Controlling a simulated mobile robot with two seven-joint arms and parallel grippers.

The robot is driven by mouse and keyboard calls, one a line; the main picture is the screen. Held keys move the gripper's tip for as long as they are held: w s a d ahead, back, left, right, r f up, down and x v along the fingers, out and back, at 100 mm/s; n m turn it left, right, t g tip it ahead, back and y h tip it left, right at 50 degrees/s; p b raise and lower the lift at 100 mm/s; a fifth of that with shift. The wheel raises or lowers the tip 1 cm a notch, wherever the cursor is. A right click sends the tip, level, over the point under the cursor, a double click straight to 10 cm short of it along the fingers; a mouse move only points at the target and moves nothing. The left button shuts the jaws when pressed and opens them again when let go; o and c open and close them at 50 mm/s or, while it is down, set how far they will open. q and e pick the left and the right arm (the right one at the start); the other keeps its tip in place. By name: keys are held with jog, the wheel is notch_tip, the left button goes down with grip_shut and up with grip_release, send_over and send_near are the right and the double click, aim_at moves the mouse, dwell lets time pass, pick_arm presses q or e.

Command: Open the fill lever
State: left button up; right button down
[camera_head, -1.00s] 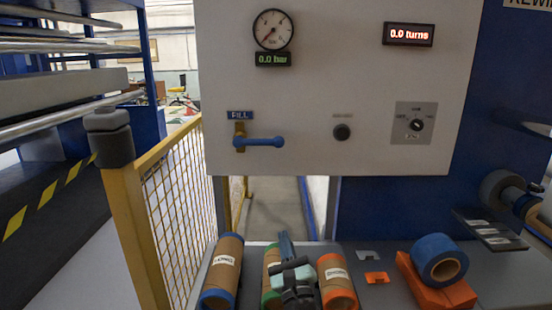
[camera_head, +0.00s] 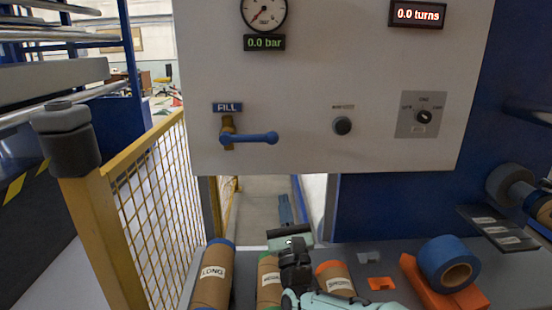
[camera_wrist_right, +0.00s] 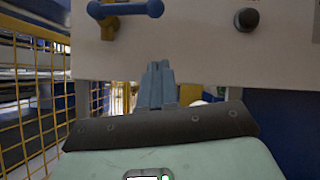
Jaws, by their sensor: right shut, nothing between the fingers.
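The fill lever (camera_head: 249,138) is a blue handle on a brass valve, under a blue FILL label (camera_head: 227,107) at the lower left of the pale panel. It lies level, pointing right. In the right wrist view the lever (camera_wrist_right: 126,9) shows at the top left. My right gripper (camera_head: 284,205) is below the panel and a little right of the lever, apart from it. In the wrist view its fingers (camera_wrist_right: 157,85) are together, pointing up toward the panel, with nothing between them. My left gripper is not in view.
A gauge (camera_head: 263,12) above a display reads 0.0 bar. A black button (camera_head: 342,125) and a selector knob (camera_head: 423,116) are right of the lever. Cardboard rolls (camera_head: 212,275) and blue tape (camera_head: 447,262) lie on the bench below. A yellow fence (camera_head: 150,190) stands left.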

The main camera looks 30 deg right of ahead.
aim_at(249, 139)
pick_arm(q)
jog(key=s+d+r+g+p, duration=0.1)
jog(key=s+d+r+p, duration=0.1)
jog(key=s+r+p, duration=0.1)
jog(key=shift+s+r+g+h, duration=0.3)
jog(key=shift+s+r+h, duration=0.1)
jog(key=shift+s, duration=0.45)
pick_arm(e)
jog(key=w+d+r, duration=0.2)
jog(key=w+r, duration=0.5)
jog(key=r, duration=0.1)
jog(key=shift+w+d+r, duration=0.35)
jog(key=shift+w, duration=0.05)
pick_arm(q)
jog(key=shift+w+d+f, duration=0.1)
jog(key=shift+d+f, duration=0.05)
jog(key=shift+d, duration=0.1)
pick_arm(e)
jog(key=shift+a+r+n, duration=0.1)
jog(key=shift+r+n, duration=0.05)
jog(key=shift+n, duration=0.15)
